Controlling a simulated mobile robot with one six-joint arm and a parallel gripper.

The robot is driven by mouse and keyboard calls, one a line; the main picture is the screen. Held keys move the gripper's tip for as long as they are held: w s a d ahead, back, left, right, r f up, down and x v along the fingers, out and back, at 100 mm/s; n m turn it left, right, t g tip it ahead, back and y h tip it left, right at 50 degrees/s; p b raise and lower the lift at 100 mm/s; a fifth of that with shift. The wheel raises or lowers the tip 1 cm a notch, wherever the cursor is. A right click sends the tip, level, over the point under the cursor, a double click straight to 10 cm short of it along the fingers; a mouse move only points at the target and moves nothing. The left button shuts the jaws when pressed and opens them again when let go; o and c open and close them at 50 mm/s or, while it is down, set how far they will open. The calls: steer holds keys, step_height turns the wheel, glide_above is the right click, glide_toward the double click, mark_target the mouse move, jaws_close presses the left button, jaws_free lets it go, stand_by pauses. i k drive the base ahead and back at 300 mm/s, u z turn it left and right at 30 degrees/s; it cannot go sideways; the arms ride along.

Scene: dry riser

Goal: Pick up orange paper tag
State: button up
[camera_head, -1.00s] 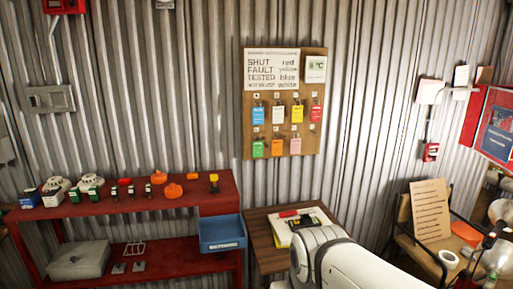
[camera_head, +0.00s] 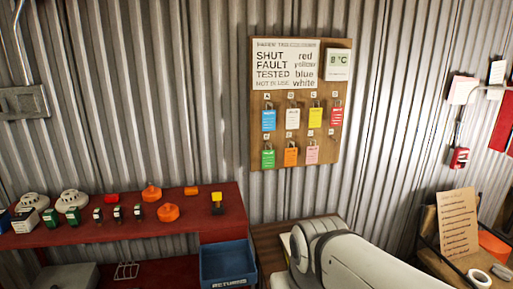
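The orange paper tag (camera_head: 291,157) hangs from a hook in the lower row of the wooden board (camera_head: 259,184) on the corrugated wall. It hangs between a green tag (camera_head: 268,158) on its left and a pink tag (camera_head: 312,154) on its right. Blue, white, yellow and red tags hang in the row above. My white arm shows at the bottom right of the view, in front of a small wooden table and apart from the board in the picture. My gripper cannot be made out.
A red bench (camera_head: 120,229) at left holds detectors, small bottles and orange parts. The small wooden table (camera_head: 268,240) is partly hidden by my arm. A chair with a cardboard notice (camera_head: 457,224) stands at right.

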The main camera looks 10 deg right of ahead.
mark_target(290, 154)
steer(key=i, duration=0.95)
